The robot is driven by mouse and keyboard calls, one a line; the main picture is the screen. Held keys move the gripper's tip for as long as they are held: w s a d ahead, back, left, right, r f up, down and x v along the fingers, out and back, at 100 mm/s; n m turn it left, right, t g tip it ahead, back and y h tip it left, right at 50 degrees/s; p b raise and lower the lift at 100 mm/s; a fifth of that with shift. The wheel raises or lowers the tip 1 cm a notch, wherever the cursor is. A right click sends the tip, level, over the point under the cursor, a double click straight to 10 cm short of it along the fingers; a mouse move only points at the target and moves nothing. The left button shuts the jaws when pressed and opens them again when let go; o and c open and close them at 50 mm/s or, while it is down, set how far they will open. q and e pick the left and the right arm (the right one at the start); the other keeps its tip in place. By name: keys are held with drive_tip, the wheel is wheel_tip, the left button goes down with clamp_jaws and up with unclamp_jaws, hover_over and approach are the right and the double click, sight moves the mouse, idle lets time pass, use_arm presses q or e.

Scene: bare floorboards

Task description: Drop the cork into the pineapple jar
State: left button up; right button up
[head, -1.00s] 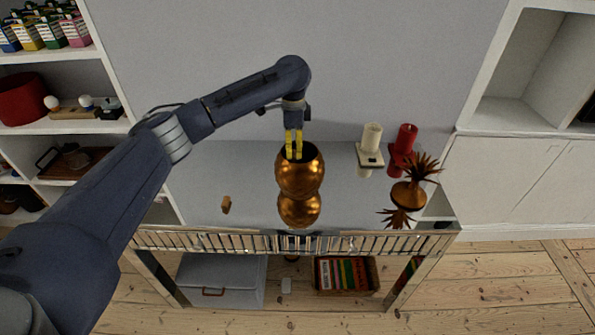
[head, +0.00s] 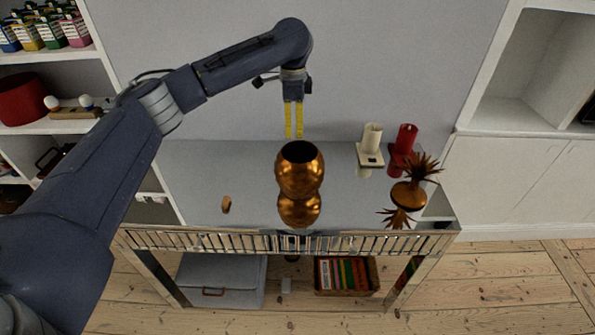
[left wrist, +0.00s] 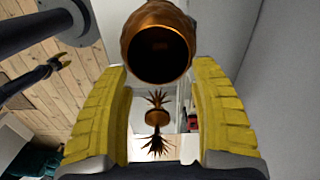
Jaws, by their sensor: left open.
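The pineapple jar (head: 299,172) is a round, copper-gold vessel standing upright on the mirror-like table top, its mouth open. Its reflection shows below it. In the left wrist view the jar (left wrist: 157,20) shows its dark mouth; I cannot see what is inside. The leafy pineapple lid (head: 409,194) lies apart on the right. My left gripper (head: 294,136) is open and empty, above and behind the jar's mouth. A small orange-brown piece (head: 227,204) lies on the table left of the jar; it is too small to tell whether it is the cork. My right gripper (left wrist: 56,64) seems to show small in the left wrist view.
A cream candle (head: 371,141) and a red candle (head: 404,142) stand right of the jar on the table (head: 245,165). A slatted rail (head: 200,241) runs along the front edge. Below are a grey box (head: 220,279) and a crate of books (head: 346,290). The table's left part is mostly clear.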

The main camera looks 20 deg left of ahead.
use_arm(q)
drive_tip(key=shift+r, duration=1.85)
drive_tip(key=shift+a, duration=0.1)
